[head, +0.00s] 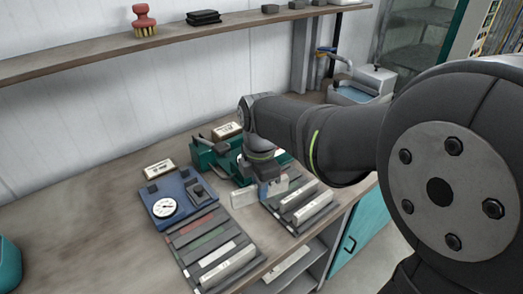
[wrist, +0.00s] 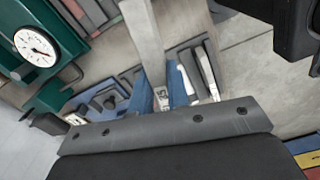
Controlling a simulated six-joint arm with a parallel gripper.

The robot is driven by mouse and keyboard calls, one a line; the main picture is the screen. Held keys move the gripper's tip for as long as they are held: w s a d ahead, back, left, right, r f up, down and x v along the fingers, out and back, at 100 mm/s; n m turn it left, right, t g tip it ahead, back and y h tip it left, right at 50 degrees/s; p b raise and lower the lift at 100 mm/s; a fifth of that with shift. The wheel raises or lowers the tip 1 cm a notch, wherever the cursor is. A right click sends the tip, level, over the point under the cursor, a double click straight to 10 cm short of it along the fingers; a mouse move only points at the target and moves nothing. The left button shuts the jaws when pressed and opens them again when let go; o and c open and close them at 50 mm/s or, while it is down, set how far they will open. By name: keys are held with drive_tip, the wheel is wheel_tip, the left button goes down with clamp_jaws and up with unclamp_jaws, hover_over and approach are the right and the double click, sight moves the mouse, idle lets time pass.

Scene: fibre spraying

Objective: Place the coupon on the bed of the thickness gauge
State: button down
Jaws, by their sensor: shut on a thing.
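My gripper (head: 266,188) is shut on a pale, flat strip, the coupon (head: 244,199). The coupon sticks out on both sides of the fingers in the head view and appears to be above the bench. In the wrist view the blue fingertips (wrist: 166,95) close on the coupon (wrist: 144,35), which runs up from between them. The blue thickness gauge (head: 185,187) with its white round dial stands on the bench to the left of my gripper, apart from it. Its bed is too small to make out clearly.
A slotted rack (head: 213,240) of dark, green, red and pale strips lies in front of the gauge. Another rack (head: 300,231) with pale strips lies right of it. A green machine (head: 204,157) stands behind my gripper; its dial (wrist: 36,47) shows in the wrist view. Bare bench (head: 90,240) lies left.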

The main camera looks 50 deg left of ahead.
drive_tip(key=w+a+m, duration=0.6)
drive_tip(key=w+a, duration=0.5)
drive_tip(key=a, duration=0.1)
drive_tip(key=s+a, duration=0.3)
drive_tip(key=a, duration=0.3)
drive_tip(key=s+a+n, duration=0.1)
drive_tip(key=s+a, duration=0.3)
drive_tip(key=a, duration=0.3)
drive_tip(key=s+a+r+n, duration=0.1)
drive_tip(key=s+a, duration=0.2)
drive_tip(key=a, duration=0.4)
drive_tip(key=shift+s, duration=0.25)
drive_tip(key=s+a+n, duration=0.1)
drive_tip(key=s+n, duration=0.2)
drive_tip(key=s, duration=0.5)
drive_tip(key=n, duration=0.3)
hover_over(173, 189)
wheel_tip(173, 189, down, 3)
drive_tip(key=shift+n, duration=0.3)
wheel_tip(173, 189, down, 10)
drive_tip(key=shift+w+a+r, duration=0.1)
drive_tip(key=shift+r, duration=0.05)
